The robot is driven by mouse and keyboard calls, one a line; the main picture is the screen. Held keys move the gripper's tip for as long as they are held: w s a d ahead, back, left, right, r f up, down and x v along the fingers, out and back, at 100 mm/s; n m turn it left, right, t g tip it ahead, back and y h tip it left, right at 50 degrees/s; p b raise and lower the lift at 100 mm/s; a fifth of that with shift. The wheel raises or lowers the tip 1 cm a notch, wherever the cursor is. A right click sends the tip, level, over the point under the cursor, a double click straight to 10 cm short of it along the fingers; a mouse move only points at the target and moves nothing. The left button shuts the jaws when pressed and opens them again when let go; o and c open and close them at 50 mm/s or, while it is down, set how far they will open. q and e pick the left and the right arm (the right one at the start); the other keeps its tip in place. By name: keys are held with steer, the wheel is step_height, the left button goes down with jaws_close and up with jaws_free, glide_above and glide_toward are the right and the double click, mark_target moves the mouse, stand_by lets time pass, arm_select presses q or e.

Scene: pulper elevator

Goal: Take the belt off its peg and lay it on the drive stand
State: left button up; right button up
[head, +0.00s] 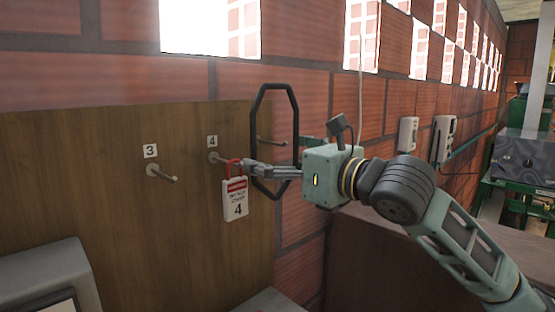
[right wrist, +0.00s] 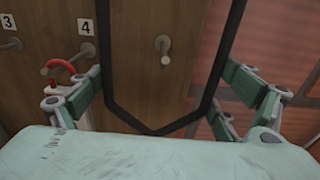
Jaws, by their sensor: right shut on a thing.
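The belt (head: 294,120) is a black elongated loop, upright in front of the board's right edge. My right gripper (head: 290,158) is shut on it, with fingers at both sides of the loop. In the right wrist view, the belt's lower end (right wrist: 155,131) shows between the fingers of the gripper (right wrist: 165,88). A bare peg (right wrist: 163,50) shows through the loop. The belt's top is well above this peg, so it does not hang on it. I cannot tell whether the peg tip still reaches into the loop. My left gripper is not in view.
Peg 3 (head: 158,171) is empty on the wooden board (head: 90,200). Green machinery with a grey box (head: 522,158) stands far right; I cannot tell if it is the drive stand.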

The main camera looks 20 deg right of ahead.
steer(key=shift+w, duration=0.2)
steer(key=shift+s+r, duration=0.1)
steer(key=shift+r, duration=0.05)
steer(key=shift+s+d+r, duration=0.1)
steer(key=shift+s+r, duration=0.05)
steer(key=shift+s, duration=0.1)
arm_select(q)
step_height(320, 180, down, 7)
steer(key=b, duration=0.7)
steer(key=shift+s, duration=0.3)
arm_select(e)
steer(key=v, duration=1.2)
steer(key=shift+r, duration=0.25)
